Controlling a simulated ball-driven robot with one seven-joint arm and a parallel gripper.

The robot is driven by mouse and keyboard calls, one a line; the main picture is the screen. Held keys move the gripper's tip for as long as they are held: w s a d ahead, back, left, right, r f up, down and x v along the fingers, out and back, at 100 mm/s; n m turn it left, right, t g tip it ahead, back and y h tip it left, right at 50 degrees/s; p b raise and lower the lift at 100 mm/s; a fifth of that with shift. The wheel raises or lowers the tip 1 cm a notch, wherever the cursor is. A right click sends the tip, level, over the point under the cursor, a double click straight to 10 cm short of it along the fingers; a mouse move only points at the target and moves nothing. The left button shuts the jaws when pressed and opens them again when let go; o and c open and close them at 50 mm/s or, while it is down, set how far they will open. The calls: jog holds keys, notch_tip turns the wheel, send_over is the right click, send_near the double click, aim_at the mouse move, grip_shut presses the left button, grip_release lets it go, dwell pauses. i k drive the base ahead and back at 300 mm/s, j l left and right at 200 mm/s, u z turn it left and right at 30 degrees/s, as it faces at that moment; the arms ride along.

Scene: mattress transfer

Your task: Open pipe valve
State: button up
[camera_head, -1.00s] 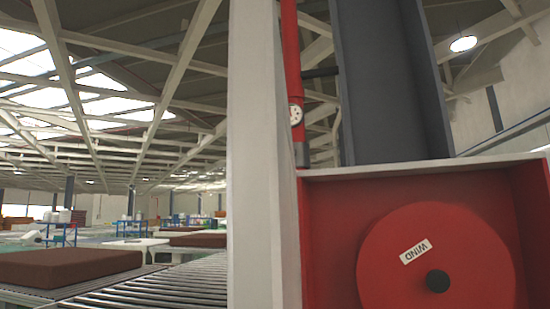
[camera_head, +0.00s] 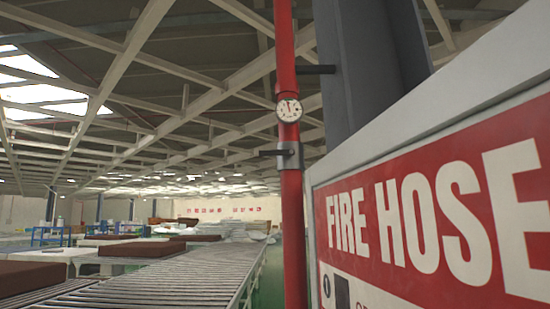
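A red vertical pipe (camera_head: 285,60) runs from the ceiling down past the middle of the view. A round white gauge (camera_head: 289,109) sits on it. Just below is a grey metal fitting with a short dark handle (camera_head: 289,155), which looks like the valve; the handle points out to the left, roughly level. My gripper is not in view.
A fire hose cabinet door (camera_head: 430,200) with a red sign fills the right side, close to me. A grey steel column (camera_head: 365,80) stands behind the pipe. A roller conveyor (camera_head: 190,275) with brown mattresses (camera_head: 45,277) runs along the left.

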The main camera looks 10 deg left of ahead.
aim_at(290, 152)
jog(key=i+j+z, duration=0.15)
jog(key=i+j, duration=0.15)
jog(key=i+j+z, duration=0.15)
jog(key=j, duration=0.3)
jog(key=i+j+z, duration=0.2)
jog(key=i+j, duration=0.15)
